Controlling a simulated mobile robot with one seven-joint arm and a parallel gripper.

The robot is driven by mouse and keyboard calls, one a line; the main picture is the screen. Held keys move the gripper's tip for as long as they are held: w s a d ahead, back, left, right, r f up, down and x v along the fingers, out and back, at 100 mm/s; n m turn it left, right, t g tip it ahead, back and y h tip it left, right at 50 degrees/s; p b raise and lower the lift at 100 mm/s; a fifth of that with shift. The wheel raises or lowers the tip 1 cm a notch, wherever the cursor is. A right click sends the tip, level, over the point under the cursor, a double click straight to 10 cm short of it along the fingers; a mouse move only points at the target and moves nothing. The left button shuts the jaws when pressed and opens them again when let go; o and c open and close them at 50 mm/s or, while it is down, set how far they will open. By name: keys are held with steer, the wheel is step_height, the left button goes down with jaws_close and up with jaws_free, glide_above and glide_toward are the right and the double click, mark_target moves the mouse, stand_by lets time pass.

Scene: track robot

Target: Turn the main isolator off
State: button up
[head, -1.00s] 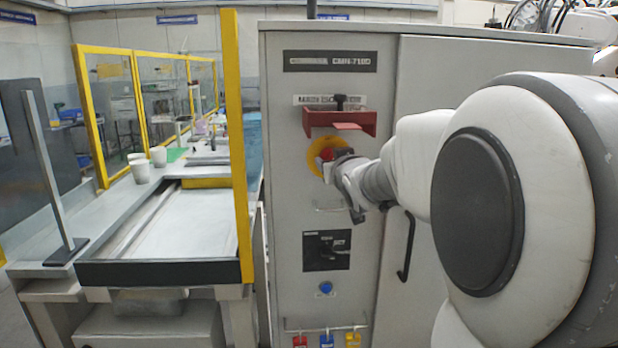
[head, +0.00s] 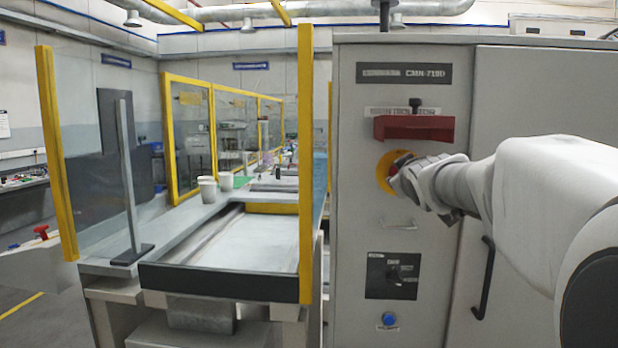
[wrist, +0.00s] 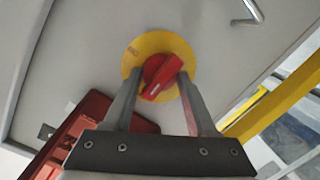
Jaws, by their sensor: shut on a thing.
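The main isolator is a red rotary knob (wrist: 163,76) on a round yellow plate (wrist: 183,50), mounted on the grey cabinet front. In the wrist view the knob's bar lies aslant, with a pale mark near its lower left end. My gripper (wrist: 159,77) is shut on the knob, one finger on each side. In the head view my gripper (head: 402,178) covers most of the knob, and the yellow plate (head: 383,172) shows at its left edge. Lettering on the plate is too small to read.
A red bracket (head: 413,128) with a black knob sticks out above the isolator. A yellow post (head: 306,160) and conveyor bench (head: 220,270) stand left.

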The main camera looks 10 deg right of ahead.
steer(key=o, duration=1.4)
steer(key=shift+c, duration=0.2)
steer(key=shift+s, duration=0.1)
